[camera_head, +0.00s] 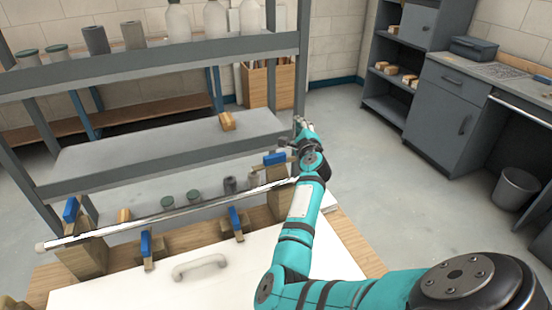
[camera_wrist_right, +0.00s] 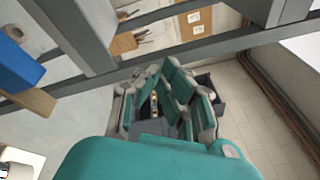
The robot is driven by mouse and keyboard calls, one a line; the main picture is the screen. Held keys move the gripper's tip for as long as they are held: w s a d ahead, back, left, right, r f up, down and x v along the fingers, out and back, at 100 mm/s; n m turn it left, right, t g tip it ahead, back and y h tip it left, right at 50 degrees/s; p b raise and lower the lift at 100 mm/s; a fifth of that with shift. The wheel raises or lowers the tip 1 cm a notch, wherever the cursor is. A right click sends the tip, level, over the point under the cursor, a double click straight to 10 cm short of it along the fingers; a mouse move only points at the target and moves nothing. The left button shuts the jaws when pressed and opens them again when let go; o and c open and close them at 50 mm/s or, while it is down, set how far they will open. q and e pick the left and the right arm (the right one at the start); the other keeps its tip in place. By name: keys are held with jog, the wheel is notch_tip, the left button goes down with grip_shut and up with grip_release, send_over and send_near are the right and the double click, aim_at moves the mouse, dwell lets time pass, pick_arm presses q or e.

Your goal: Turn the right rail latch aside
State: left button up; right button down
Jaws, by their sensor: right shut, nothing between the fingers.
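The right rail latch (camera_head: 274,158) is a blue block on the right wooden post (camera_head: 276,198), at the right end of the long pale rail (camera_head: 160,216). A blue block with a wooden piece, which looks like this latch (camera_wrist_right: 14,66), shows at the left edge of the right wrist view. My right gripper (camera_head: 304,130) is just right of and beyond the latch in the head view. In the right wrist view my gripper (camera_wrist_right: 170,85) is shut and empty, apart from the blue block. I cannot tell whether it touches the latch. My left gripper is not in view.
Another blue latch (camera_head: 71,210) tops the left post. Two blue-handled blocks (camera_head: 146,245) (camera_head: 235,220) stand before the rail, by a white panel with a handle (camera_head: 200,265). A grey shelf rack (camera_head: 150,65) stands close behind.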

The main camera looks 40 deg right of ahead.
jog(key=s+a+f+n+g+y+p, duration=0.4)
jog(key=s+a+n+g+y+p, duration=0.25)
jog(key=s+a+n+y, duration=0.55)
jog(key=n+h+p, duration=0.1)
jog(key=h, duration=0.1)
send_near(270, 173)
jog(key=f, duration=0.3)
jog(key=shift+s+a+f+t, duration=0.25)
jog(key=shift+s+f, duration=0.05)
jog(key=shift+f, duration=0.05)
jog(key=w, duration=0.2)
jog(key=w+p, duration=0.1)
jog(key=shift+w+f, duration=0.25)
jog(key=shift+f, duration=0.05)
jog(key=shift+w+f, duration=0.1)
jog(key=shift+w, duration=0.5)
